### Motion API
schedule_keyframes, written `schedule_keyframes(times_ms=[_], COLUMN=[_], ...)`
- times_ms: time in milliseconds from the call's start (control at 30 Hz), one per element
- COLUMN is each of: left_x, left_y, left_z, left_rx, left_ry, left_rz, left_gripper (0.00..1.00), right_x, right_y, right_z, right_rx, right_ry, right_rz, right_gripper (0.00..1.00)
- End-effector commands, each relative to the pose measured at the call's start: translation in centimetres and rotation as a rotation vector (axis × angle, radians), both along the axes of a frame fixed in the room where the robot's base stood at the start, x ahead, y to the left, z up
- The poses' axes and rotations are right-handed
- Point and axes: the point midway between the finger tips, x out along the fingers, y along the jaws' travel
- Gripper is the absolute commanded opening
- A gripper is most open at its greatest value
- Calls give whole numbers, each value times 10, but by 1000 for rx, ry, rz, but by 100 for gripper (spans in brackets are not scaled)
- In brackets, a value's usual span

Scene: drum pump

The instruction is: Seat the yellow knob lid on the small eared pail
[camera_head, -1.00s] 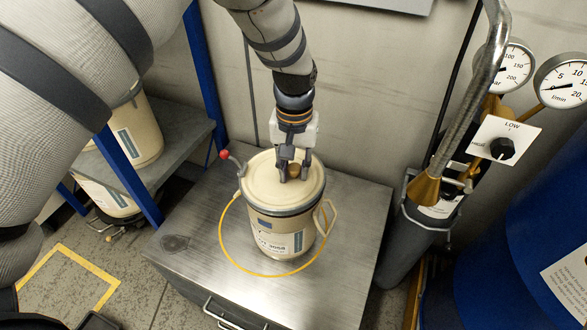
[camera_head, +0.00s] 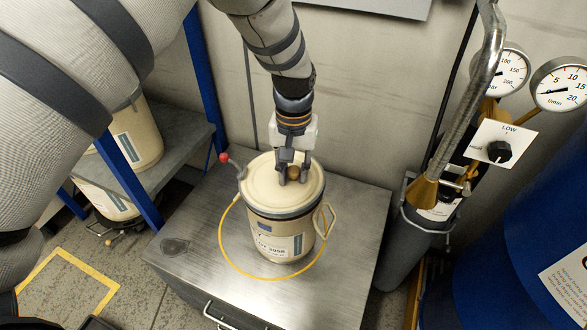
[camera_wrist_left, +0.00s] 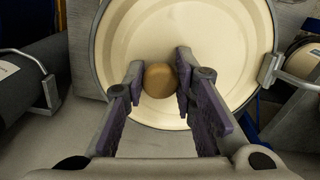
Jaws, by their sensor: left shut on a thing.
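The small eared pail (camera_head: 280,242) is cream with a printed label and stands upright on the grey metal cabinet top. The cream lid (camera_head: 262,182) lies level over its mouth, inside a dark rim; I cannot tell if it is fully down. Its round brownish-yellow knob (camera_head: 294,172) is at the middle. My left gripper (camera_head: 293,180) points down from above, shut on the knob. In the left wrist view the fingers hold the knob (camera_wrist_left: 159,80) from both sides, and the lid (camera_wrist_left: 215,45) fills the upper middle. My right gripper is not in view.
A red-tipped lever (camera_head: 223,157) sticks out at the pail's left, and a yellow loop (camera_head: 250,273) hangs around its front. The cabinet top (camera_head: 345,225) is clear to the right. A grey cylinder (camera_head: 405,240) and gauges stand right. A shelf with more pails (camera_head: 135,140) stands left.

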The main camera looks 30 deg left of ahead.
Motion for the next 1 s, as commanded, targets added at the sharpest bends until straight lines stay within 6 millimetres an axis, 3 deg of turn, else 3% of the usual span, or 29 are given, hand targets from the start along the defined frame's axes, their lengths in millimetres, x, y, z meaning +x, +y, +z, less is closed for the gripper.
schedule_keyframes(times_ms=[800,833,867,1000], left_x=[0,0,0,0], left_y=[0,0,0,0], left_z=[-16,-15,-15,-15], left_rx=[0,0,0,0], left_ry=[0,-1,-1,-1], left_rz=[0,0,0,0], left_gripper=[0,29,33,33], right_x=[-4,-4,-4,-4], right_y=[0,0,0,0], right_z=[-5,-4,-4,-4], right_rx=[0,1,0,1], right_ry=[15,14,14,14], right_rz=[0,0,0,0], right_gripper=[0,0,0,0])
